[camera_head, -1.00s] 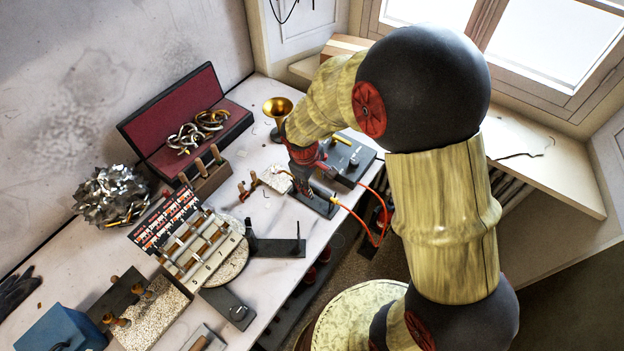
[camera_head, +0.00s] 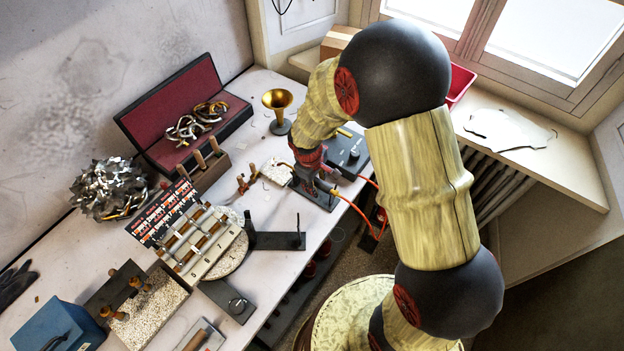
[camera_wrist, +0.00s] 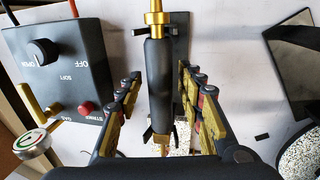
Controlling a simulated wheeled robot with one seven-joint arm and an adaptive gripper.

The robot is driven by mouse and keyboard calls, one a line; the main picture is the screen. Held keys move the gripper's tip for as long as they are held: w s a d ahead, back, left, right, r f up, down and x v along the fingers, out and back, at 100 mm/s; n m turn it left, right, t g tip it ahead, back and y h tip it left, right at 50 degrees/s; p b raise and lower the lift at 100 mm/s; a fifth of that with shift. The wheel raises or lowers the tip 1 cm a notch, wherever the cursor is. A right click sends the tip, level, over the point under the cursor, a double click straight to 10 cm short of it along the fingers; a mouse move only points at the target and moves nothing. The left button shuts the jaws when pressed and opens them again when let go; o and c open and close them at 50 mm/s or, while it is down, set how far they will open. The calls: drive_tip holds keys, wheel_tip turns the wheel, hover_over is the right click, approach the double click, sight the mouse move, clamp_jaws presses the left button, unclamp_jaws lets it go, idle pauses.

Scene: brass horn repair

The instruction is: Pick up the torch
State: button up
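The torch (camera_wrist: 158,75) has a dark handle and a brass end. In the wrist view it lies in a dark cradle (camera_wrist: 181,32) on the bench, between the two fingers of my gripper (camera_wrist: 160,115). The fingers are open, with a visible gap on each side of the handle. In the head view my gripper (camera_head: 312,181) is low over the cradle base (camera_head: 318,199). My arm and gripper hide most of the torch there. An orange hose (camera_head: 352,204) runs from that spot over the bench edge.
A dark control box (camera_wrist: 60,65) with a knob and red button stands close left of my gripper in the wrist view. A brass bell (camera_head: 278,101) on a stand is behind my gripper. A pale block (camera_head: 277,171) lies nearby. An open red-lined case (camera_head: 165,108) stands further left.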

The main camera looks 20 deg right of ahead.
clamp_jaws()
drive_tip(key=shift+r, duration=0.15)
idle(0.4)
